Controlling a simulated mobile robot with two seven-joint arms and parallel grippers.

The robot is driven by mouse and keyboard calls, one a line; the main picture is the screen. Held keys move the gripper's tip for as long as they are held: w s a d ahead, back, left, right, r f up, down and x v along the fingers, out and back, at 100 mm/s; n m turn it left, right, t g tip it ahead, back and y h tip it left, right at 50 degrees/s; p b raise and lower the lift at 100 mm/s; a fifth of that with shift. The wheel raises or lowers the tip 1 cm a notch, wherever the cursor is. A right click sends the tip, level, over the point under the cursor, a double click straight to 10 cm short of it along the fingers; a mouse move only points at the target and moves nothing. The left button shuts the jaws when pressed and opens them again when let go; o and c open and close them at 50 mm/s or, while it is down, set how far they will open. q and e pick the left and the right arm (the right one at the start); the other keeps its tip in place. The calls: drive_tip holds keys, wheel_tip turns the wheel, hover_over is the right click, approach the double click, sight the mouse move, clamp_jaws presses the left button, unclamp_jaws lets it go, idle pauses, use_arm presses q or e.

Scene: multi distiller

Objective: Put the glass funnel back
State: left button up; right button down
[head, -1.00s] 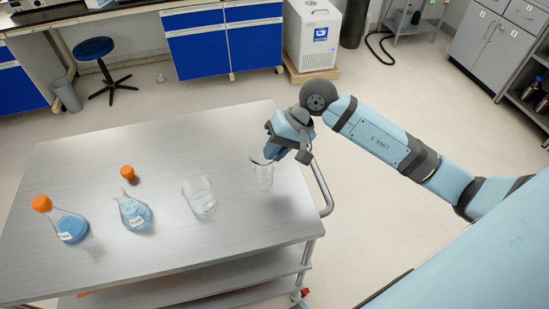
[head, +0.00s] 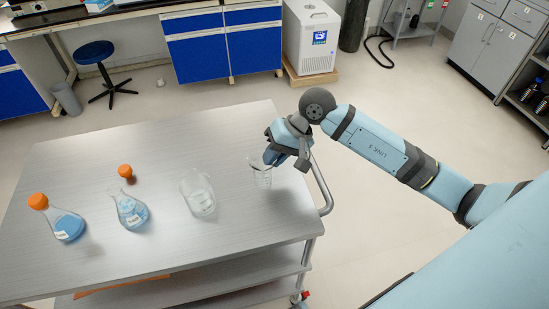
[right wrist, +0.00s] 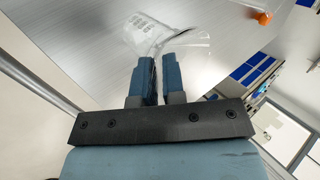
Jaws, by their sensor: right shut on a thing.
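My right gripper (head: 272,158) is at the right end of the metal cart top, pointing down. It is shut on clear glass, the glass funnel (right wrist: 187,48), seen around the fingertips in the right wrist view. The funnel is mostly hidden by the fingers in the head view. My left gripper is not in view.
The cart top (head: 120,160) also carries an empty glass beaker (head: 199,196), an open flask of blue liquid (head: 131,211), a loose orange cap (head: 125,171) and an orange-capped flask (head: 67,224). The cart's rail (head: 322,186) is close to my right arm. The back of the top is clear.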

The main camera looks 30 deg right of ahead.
drive_tip(key=c, duration=1.3)
unclamp_jaws()
drive_tip(key=shift+s+a+f, duration=0.1)
drive_tip(key=shift+s+f, duration=0.1)
drive_tip(key=shift+f, duration=0.4)
drive_tip(key=shift+s+f, duration=0.2)
drive_tip(key=shift+f, duration=0.35)
drive_tip(key=shift+c, duration=0.2)
drive_tip(key=shift+o, duration=0.2)
drive_tip(key=shift+r+p, duration=0.65)
drive_tip(key=shift+p, duration=0.4)
drive_tip(key=shift+o, duration=0.4)
drive_tip(key=shift+w+d+r, duration=0.15)
drive_tip(key=shift+d+r, duration=0.05)
drive_tip(key=shift+d, duration=0.05)
drive_tip(key=v, duration=0.3)
drive_tip(key=shift+w+d+r, duration=0.2)
drive_tip(key=shift+w+d, duration=0.1)
use_arm(q)
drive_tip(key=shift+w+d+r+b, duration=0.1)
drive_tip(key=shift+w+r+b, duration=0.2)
drive_tip(key=shift+b, duration=0.1)
use_arm(e)
drive_tip(key=shift+a+v, duration=0.15)
drive_tip(key=shift+v, duration=1.9)
drive_tip(key=shift+a+v, duration=0.1)
drive_tip(key=shift+v, duration=1.9)
